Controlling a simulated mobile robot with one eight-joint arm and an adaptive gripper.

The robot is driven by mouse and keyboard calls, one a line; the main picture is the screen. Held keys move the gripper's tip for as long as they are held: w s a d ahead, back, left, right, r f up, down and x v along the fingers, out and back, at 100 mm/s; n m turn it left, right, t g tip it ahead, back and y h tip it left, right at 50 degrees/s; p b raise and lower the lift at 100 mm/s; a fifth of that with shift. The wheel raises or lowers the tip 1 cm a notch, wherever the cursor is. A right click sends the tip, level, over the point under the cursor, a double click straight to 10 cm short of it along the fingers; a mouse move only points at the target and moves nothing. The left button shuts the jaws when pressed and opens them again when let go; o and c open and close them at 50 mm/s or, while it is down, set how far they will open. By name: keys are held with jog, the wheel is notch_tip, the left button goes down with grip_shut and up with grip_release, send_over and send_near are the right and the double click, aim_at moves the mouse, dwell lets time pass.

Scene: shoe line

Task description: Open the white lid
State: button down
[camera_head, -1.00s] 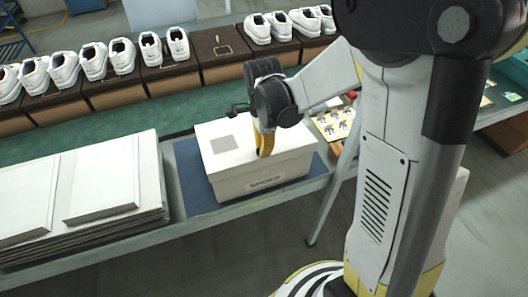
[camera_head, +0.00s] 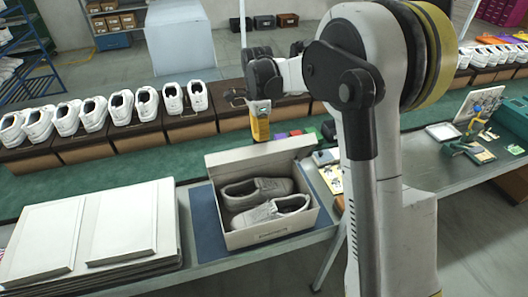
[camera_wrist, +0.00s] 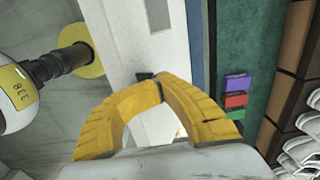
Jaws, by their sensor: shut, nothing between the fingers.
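The white shoe box (camera_head: 272,233) stands open on a blue mat (camera_head: 204,222) on the bench. Its white lid (camera_head: 255,154) is raised at the back of the box, tilted up. A pair of grey-white shoes (camera_head: 262,200) lies inside. My gripper (camera_head: 261,138) is above and behind the raised lid, with its yellow fingers pointing down. In the wrist view the yellow fingers (camera_wrist: 160,86) meet in a closed arch with nothing between them. Whether they touch the lid's edge I cannot tell.
Flat white panels (camera_head: 85,230) are stacked left of the box. Several white shoes on brown boxes (camera_head: 180,128) line the green belt (camera_head: 60,175) behind. Coloured cards (camera_wrist: 235,101) lie near the box. Trays and tools (camera_head: 475,150) are at the right.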

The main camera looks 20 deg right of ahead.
jog(key=w+r+p, duration=0.1)
jog(key=w, duration=0.7)
jog(key=shift+w+r+p, duration=0.25)
jog(key=shift+r+p, duration=0.05)
jog(key=c, duration=1.6)
grip_release()
jog(key=shift+s, duration=0.1)
notch_tip(320, 180, up, 12)
